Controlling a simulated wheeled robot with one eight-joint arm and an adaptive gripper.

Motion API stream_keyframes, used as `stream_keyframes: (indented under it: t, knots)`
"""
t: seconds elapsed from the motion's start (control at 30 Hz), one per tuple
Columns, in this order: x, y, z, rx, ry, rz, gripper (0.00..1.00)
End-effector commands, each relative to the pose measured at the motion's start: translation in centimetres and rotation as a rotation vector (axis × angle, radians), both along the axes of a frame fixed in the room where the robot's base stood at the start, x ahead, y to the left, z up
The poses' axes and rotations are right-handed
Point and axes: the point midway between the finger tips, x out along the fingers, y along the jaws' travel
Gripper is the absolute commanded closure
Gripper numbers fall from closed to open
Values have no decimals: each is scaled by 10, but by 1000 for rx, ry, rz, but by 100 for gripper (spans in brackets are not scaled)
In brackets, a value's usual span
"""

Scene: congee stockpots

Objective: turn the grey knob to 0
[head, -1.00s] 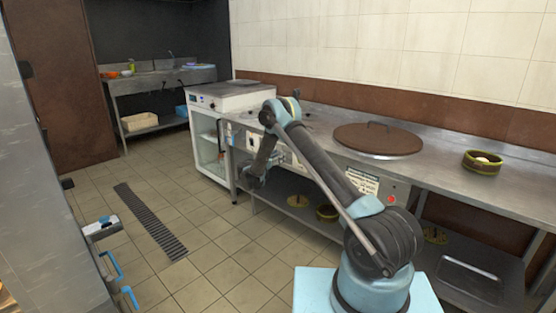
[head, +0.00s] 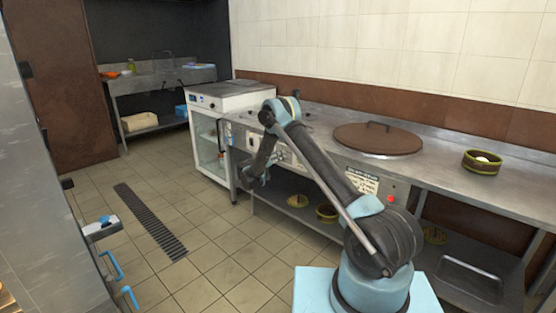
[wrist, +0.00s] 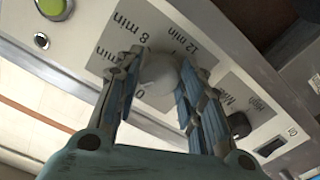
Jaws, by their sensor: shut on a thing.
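The grey knob (wrist: 158,72) sits on a control panel in the wrist view, with the printed marks 0, 8 min and 12 min around it. My gripper (wrist: 156,85) has its fingers on either side of the knob and is shut on it. The fingers cover part of the dial, and I cannot tell which mark the knob points to. In the head view my arm reaches down to the front of the steel counter, and the knob is hidden there behind the arm.
The panel (wrist: 100,60) also carries a green button (wrist: 52,7) and a black knob (wrist: 238,125) near the gripper. The tiled floor at left is open.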

Motion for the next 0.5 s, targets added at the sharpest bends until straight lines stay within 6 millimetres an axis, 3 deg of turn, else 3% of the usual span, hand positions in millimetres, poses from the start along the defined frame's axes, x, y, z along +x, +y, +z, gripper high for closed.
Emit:
stream_keyframes:
  t: [0.5]
  knots:
    - [1,2,1,-356,277,6,88]
